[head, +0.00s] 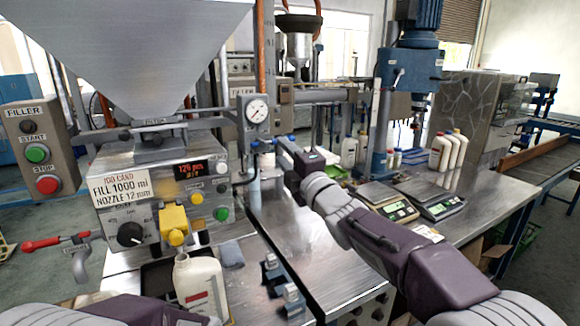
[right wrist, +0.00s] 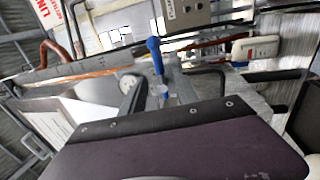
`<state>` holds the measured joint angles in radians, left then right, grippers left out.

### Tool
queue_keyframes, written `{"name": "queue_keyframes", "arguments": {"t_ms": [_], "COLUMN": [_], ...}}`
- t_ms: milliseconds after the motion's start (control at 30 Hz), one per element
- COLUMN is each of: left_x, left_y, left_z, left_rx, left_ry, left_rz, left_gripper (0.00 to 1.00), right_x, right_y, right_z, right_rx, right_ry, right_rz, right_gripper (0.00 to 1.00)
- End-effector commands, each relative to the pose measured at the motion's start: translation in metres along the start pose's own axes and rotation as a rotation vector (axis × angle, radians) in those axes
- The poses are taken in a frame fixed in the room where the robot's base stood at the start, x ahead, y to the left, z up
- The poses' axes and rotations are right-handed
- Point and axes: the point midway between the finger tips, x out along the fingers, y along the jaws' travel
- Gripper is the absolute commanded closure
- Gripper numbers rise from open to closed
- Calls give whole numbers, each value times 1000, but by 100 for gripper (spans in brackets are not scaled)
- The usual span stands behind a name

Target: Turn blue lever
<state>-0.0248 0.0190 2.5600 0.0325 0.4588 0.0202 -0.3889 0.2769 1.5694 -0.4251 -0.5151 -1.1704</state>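The blue lever (head: 263,144) is on the valve below the round gauge in the head view, small and partly hidden by my right gripper.
The filler panel (head: 160,190) with a yellow part (head: 174,224) stands left of the valve. A white bottle (head: 200,284) stands at the front, below the panel. Two scales (head: 430,199) and several white bottles (head: 452,150) are on the right bench. A gauge (head: 256,111) sits just above the valve.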

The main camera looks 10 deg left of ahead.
Motion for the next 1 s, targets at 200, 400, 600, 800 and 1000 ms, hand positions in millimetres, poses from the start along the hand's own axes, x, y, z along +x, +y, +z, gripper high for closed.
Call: {"name": "queue_keyframes", "arguments": {"t_ms": [200,400,600,800,1000], "left_x": [13,12,12,12,12], "left_y": [0,0,0,0,0], "left_z": [1,1,1,1,1], "left_rx": [0,0,0,0,0], "left_ry": [0,0,0,0,0], "left_rz": [0,0,0,0,0], "left_gripper": [100,100,100,100,100], "right_x": [-37,-42,-43,-90,-201], "right_y": [-2,-1,0,-58,-200], "right_z": [0,0,6,95,148], "right_rx": [0,0,-2,69,513], "right_ry": [-1,0,-10,-221,-585], "right_rz": [-1,-2,-1,-151,-503], "right_gripper": [63,63,63,63,63]}}
